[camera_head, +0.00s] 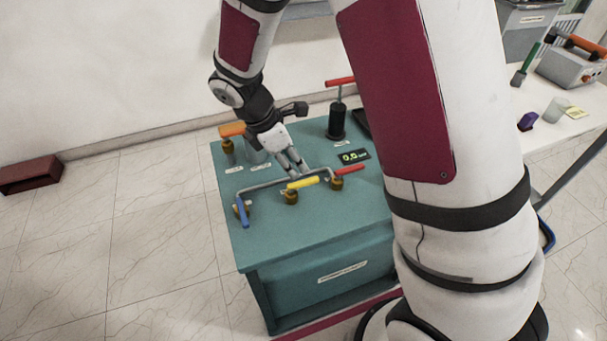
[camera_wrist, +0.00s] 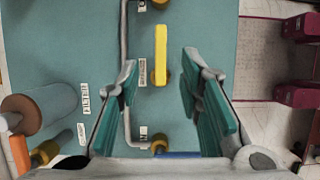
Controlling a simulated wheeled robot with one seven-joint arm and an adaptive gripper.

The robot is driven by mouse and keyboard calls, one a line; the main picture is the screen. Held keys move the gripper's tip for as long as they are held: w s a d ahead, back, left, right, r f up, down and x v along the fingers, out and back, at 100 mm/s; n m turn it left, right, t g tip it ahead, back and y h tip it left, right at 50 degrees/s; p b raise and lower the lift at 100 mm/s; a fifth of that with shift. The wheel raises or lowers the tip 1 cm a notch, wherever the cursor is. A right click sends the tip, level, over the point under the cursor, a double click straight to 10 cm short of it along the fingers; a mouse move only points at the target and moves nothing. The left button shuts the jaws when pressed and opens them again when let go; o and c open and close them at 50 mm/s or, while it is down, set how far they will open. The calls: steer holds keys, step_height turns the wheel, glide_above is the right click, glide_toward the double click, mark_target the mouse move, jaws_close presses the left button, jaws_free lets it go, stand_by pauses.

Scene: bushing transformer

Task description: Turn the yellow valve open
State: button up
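The yellow valve has a flat yellow handle (camera_head: 302,183) on a brass body (camera_head: 291,197), in the middle of the pipe row on the teal cabinet. In the wrist view the yellow handle (camera_wrist: 161,55) points up the picture, lined up with the gap between my fingers. My gripper (camera_head: 296,170) is over the cabinet top, just behind the yellow handle in the head view. In the wrist view my gripper (camera_wrist: 160,62) is open, one teal-padded finger to each side of the handle's line. Contact cannot be told. The valve's lower body is partly hidden by the handle.
A blue-handled valve (camera_head: 242,211) stands left and a red-handled valve (camera_head: 349,171) right, joined by a grey pipe (camera_head: 262,186). A black pump with a red lever (camera_head: 340,81), a display reading 0.0 (camera_head: 354,156) and an orange-handled valve (camera_head: 232,129) stand behind. The cabinet's front top is clear.

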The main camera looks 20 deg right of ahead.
mark_target(307, 180)
steer(key=x, duration=0.7)
steer(key=shift+c, duration=0.5)
jaws_close()
